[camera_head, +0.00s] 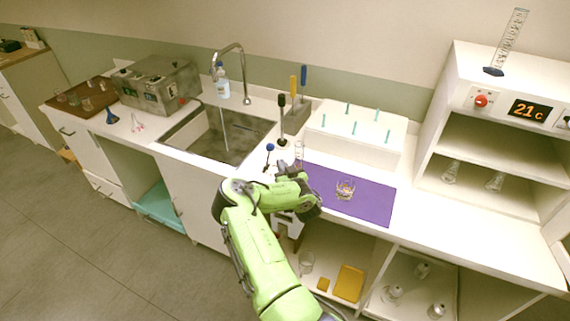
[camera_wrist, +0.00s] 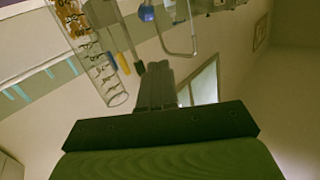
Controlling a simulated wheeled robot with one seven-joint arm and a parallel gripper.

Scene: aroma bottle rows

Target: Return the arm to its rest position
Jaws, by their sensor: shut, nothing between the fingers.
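My green arm (camera_head: 262,262) rises from the bottom centre of the head view and bends over the counter's front edge. My gripper (camera_wrist: 156,70) shows in the wrist view with its two dark fingers together and nothing between them. In the head view the arm's end is near the left edge of the purple mat, and the fingertips are hard to make out. A clear graduated cylinder (camera_wrist: 92,55) appears close beside the fingers in the wrist view, apart from them as far as I can see.
The purple mat (camera_head: 375,206) holds a small glass beaker (camera_head: 345,188). A white rack (camera_head: 368,150) with teal pegs stands behind it. The sink (camera_head: 190,131) and faucet (camera_head: 243,75) are to the left, and a white shelf unit (camera_head: 470,135) is to the right.

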